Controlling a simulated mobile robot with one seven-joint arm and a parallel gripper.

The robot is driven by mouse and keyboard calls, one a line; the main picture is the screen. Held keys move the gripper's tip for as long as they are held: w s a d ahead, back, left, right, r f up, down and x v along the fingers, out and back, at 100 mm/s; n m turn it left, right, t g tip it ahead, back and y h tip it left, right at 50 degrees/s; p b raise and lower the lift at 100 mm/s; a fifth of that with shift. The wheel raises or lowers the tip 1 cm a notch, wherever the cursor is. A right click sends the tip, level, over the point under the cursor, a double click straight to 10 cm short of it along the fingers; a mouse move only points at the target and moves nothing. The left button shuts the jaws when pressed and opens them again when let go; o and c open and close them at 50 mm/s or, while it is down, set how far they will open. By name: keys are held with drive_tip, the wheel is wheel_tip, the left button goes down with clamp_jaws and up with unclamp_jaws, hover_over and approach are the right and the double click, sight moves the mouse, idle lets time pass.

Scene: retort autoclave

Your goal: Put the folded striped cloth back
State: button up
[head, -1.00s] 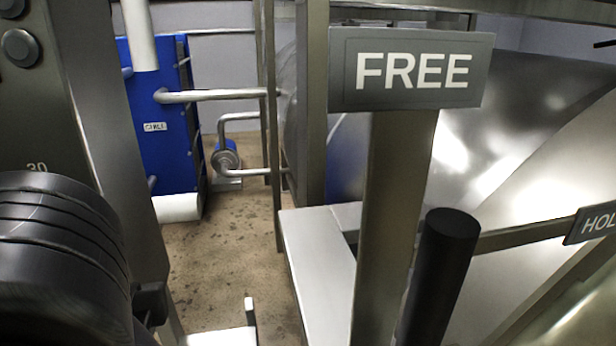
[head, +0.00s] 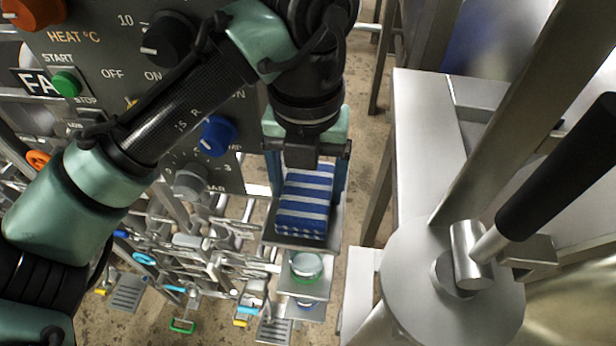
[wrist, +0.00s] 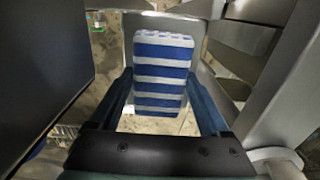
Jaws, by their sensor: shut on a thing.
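The folded cloth (head: 305,200), blue and white striped, sits at the middle of the head view, just below my wrist. My gripper (head: 306,180) points down with one finger on each side of the cloth and is shut on it. The wrist view shows the cloth (wrist: 163,75) between the two fingers of my gripper (wrist: 163,98). A small grey metal shelf (head: 329,232) lies right under the cloth. I cannot tell whether the cloth rests on it or hangs just above it.
A control panel (head: 90,35) with knobs stands on the left, close to my arm. Below it is a crowded rack of metal tools (head: 190,255). A round green-rimmed item (head: 307,266) sits on a lower shelf. A black-handled lever (head: 560,165) and metal bench (head: 425,130) are on the right.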

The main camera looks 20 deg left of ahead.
sight(307, 188)
drive_tip(key=shift+f, duration=0.25)
drive_tip(key=o, duration=1)
drive_tip(key=shift+r, duration=0.1)
wheel_tip(307, 188, up, 12)
drive_tip(key=shift+f, duration=0.1)
